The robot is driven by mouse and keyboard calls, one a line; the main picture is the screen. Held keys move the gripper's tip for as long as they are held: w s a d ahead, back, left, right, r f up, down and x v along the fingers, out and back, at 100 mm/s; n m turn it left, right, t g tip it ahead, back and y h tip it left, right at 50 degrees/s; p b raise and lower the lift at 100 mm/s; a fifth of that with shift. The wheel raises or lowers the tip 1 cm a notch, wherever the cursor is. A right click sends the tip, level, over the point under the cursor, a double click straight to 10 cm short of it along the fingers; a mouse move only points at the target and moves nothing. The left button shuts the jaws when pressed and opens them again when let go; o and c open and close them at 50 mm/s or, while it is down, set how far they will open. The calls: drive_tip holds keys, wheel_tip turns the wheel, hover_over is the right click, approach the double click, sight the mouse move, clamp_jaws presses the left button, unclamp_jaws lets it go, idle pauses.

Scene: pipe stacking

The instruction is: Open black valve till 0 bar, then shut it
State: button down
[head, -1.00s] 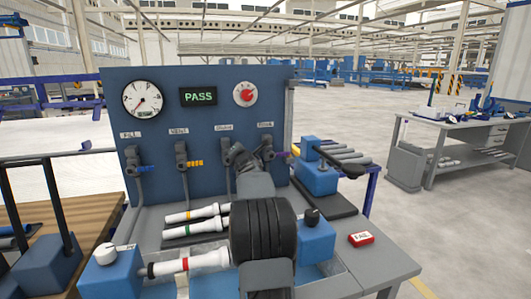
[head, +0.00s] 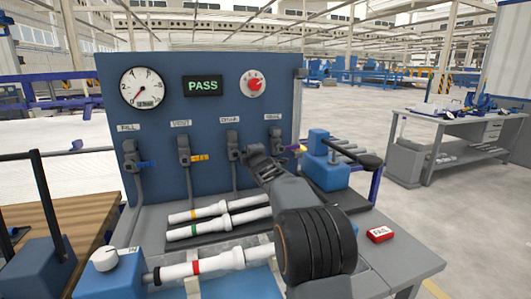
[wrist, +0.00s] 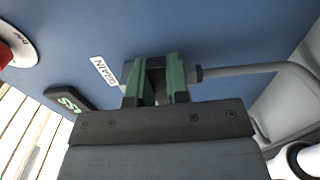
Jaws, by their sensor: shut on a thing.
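The black valve under the DRAIN label sits on the blue panel (head: 210,85). In the head view its body (head: 233,145) shows just left of my gripper (head: 252,153). In the wrist view the green-padded fingers (wrist: 158,66) are shut on its dark handle (wrist: 155,82), which they mostly hide. The round gauge (head: 142,88) is at the panel's upper left. Its needle points to the lower left, near the low end of the scale; its small digits are too fine to read surely.
The display (head: 203,86) reads PASS. The blue-handled (head: 146,164) and yellow-handled (head: 198,157) valves are to the left. Another valve (head: 276,140) is close on the right. A red knob (head: 254,84) is above. White pipes (head: 200,212) lie below.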

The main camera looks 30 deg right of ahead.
drive_tip(key=shift+f, duration=0.25)
idle(0.3)
drive_tip(key=c, duration=1.1)
unclamp_jaws()
drive_tip(key=shift+r, duration=0.1)
drive_tip(key=shift+s, duration=0.15)
drive_tip(key=s+a+b, duration=0.1)
drive_tip(key=s+a, duration=0.1)
drive_tip(key=s, duration=1.1)
drive_tip(key=shift+s+a, duration=0.15)
drive_tip(key=shift+s, duration=0.05)
drive_tip(key=s+a+r+m+g+y+p, duration=0.1)
drive_tip(key=s+a+m+g+p, duration=0.6)
drive_tip(key=s+p, duration=0.4)
drive_tip(key=s+a+r+m+g+y+p, duration=0.1)
drive_tip(key=s+a+m+g+p, duration=0.6)
drive_tip(key=s+p, duration=0.5)
drive_tip(key=shift+s+a+r+m+y, duration=0.3)
drive_tip(key=shift+s+m+y, duration=0.1)
drive_tip(key=shift+s+m, duration=0.8)
